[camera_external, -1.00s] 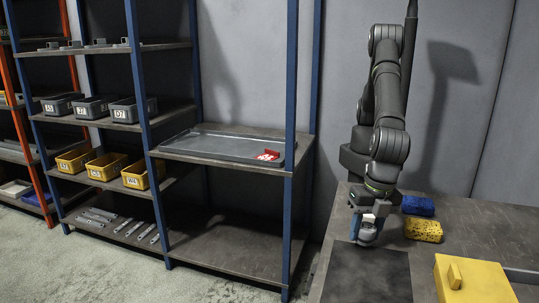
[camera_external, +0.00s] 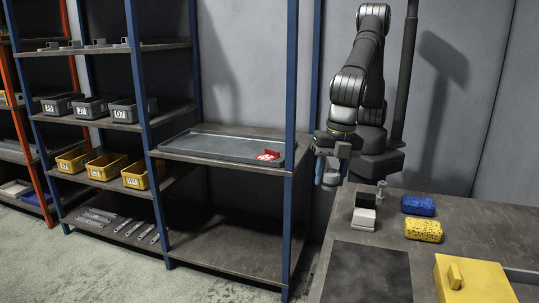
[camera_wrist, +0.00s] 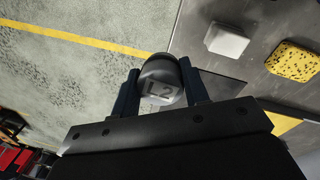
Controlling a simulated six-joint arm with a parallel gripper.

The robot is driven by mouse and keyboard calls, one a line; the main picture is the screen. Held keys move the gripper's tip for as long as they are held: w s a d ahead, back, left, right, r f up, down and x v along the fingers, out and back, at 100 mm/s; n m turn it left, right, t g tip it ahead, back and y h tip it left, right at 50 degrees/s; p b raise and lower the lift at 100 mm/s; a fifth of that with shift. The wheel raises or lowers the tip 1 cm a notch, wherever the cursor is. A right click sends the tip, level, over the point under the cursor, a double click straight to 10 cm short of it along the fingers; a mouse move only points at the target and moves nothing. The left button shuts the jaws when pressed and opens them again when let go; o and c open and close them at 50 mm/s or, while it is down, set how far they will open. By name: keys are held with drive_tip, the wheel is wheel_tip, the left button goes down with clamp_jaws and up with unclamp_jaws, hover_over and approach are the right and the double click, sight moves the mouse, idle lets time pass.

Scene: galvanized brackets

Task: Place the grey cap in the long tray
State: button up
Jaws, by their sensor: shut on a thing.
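The grey cap (camera_wrist: 160,72) is a rounded dark grey piece with a pale "L2" label, seen in the wrist view between two blue fingers. My gripper (camera_external: 330,180) is shut on it and holds it in the air, off the left edge of the bench. In the external view the fingers mostly hide the cap. The long tray (camera_external: 205,152) is a shallow grey tray lying on the middle shelf, to the left of my gripper and apart from it. A small red and white item (camera_external: 268,155) sits at its right end; the rest looks empty.
A blue rack post (camera_external: 291,110) stands between my gripper and the tray. On the bench are a white block (camera_external: 364,219), a black block (camera_external: 366,200), blue (camera_external: 418,206) and yellow (camera_external: 423,230) sponges and a yellow box (camera_external: 474,281). Grey and yellow bins fill the left shelves.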

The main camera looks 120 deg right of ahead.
drive_tip(key=s+d+f+m, duration=0.2)
drive_tip(key=s+d, duration=0.1)
drive_tip(key=d, duration=0.6)
drive_tip(key=s+d+f+m, duration=0.2)
drive_tip(key=d+f, duration=0.1)
drive_tip(key=d, duration=0.6)
drive_tip(key=s+d+f+m, duration=0.2)
drive_tip(key=s+d, duration=0.1)
drive_tip(key=d, duration=0.6)
drive_tip(key=s+d+f+m, duration=0.2)
drive_tip(key=s+d, duration=2.2)
drive_tip(key=s, duration=0.4)
drive_tip(key=w+d+r+m+g, duration=0.2)
drive_tip(key=w+d+m, duration=0.7)
drive_tip(key=w+d, duration=2)
hover_over(223, 153)
wheel_tip(223, 153, down, 7)
drive_tip(key=shift+a+r, duration=0.15)
drive_tip(key=shift+f, duration=2)
